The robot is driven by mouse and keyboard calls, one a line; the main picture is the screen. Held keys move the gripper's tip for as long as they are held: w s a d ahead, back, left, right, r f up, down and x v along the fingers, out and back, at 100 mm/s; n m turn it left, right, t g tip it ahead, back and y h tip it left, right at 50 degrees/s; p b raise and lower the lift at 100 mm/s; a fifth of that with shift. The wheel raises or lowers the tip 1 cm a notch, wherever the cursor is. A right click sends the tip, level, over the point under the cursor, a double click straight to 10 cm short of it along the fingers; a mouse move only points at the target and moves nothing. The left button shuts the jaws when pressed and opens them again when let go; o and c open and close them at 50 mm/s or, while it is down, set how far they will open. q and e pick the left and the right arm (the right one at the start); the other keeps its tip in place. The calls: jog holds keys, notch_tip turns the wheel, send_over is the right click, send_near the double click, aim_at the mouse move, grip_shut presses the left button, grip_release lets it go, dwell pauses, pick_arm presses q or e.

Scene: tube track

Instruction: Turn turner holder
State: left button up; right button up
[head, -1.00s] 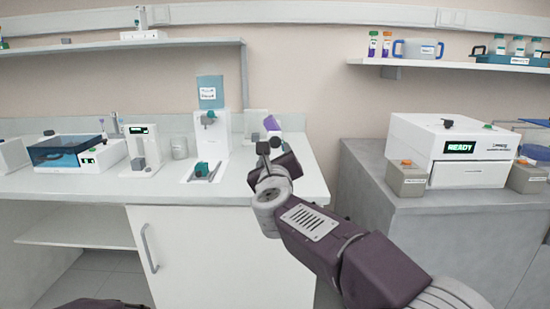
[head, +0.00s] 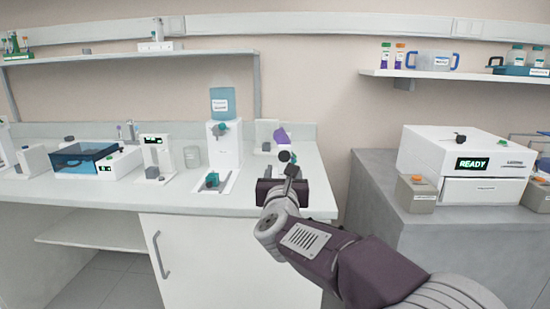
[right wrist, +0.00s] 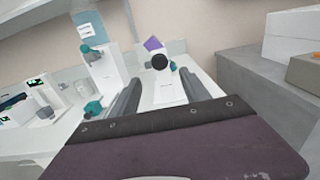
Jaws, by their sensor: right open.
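A small white stand (head: 265,134) with a purple piece (head: 281,135) stands at the right end of the white bench; it also shows in the right wrist view (right wrist: 165,92). A round black knob (right wrist: 160,62) with a bit of teal beside it is at its front. I take this as the turner holder, but no label confirms it. My right gripper (head: 289,168) is in front of the stand and hides its lower part. In the right wrist view its two fingers (right wrist: 158,92) are apart and empty, with the knob beyond them. My left gripper is not in view.
Left of the stand is a taller white stand (head: 227,150) with a blue bottle (head: 222,102) and a teal-knobbed piece (head: 212,180) at its foot. A grey counter (head: 375,195) with a READY machine (head: 465,165) is right.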

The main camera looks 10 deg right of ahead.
aim_at(284, 158)
jog(key=p+x, duration=0.1)
jog(key=x, duration=0.8)
grip_shut()
